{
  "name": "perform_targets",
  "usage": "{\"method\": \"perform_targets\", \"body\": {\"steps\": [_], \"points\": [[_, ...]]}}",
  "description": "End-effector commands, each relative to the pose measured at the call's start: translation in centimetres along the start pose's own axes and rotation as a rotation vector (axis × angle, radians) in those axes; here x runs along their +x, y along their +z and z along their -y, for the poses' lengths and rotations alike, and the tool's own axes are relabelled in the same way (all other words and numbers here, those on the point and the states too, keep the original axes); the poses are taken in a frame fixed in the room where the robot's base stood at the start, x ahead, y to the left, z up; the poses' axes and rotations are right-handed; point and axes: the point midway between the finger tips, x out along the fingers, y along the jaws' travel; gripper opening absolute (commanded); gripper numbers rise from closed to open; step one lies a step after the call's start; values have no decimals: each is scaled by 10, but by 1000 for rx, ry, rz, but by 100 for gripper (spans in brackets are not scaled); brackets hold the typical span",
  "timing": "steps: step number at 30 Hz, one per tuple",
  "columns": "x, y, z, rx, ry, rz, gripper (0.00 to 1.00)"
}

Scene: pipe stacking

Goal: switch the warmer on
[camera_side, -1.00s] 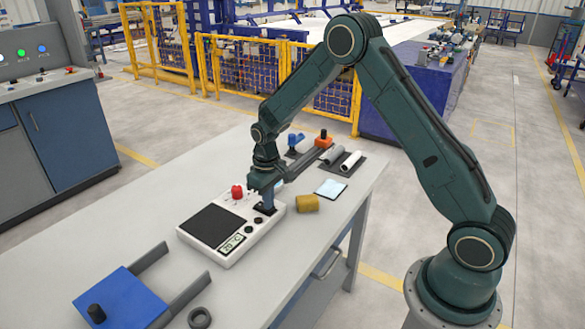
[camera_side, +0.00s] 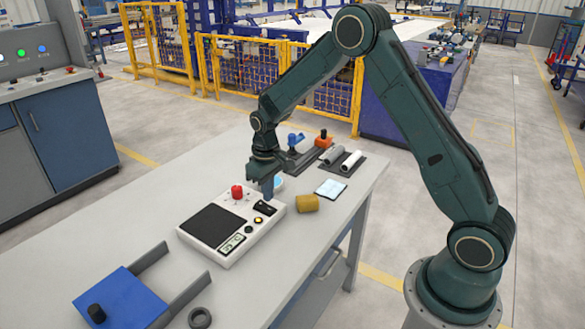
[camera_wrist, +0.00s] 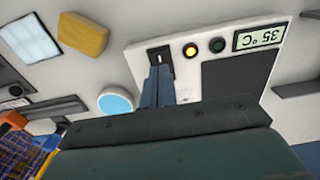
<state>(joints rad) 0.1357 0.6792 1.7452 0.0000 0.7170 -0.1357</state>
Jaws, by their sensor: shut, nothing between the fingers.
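The warmer (camera_side: 189,232) is a white box with a black plate (camera_side: 213,225), a red knob (camera_side: 237,192) and a display (camera_side: 231,243). In the wrist view its display (camera_wrist: 259,38) reads 35 °C, an amber lamp (camera_wrist: 190,51) glows and the lamp beside it (camera_wrist: 217,45) is dark. The black switch (camera_side: 265,209) sits at the warmer's right end; it shows partly in the wrist view (camera_wrist: 163,53). My gripper (camera_side: 267,196) is shut and empty, pointing down just above the switch. Its blue-grey fingers (camera_wrist: 156,84) hide part of the switch in the wrist view.
A yellow sponge-like block (camera_side: 307,203) and a pale pad (camera_side: 330,188) lie right of the warmer. A round blue-topped item (camera_wrist: 115,102) is near my fingers. Pipes (camera_side: 351,160) lie at the back.

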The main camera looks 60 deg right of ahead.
Motion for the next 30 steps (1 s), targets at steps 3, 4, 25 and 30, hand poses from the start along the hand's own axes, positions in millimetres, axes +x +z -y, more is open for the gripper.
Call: {"method": "perform_targets", "body": {"steps": [3, 4, 25, 30], "points": [[-7, 0, 0, 0, 0, -1, 0], [-9, 0, 0, 0, 0, -1, 0], [-39, 0, 0, 0, 0, 0, 0], [-39, 0, 0, 0, 0, 0, 0]]}}
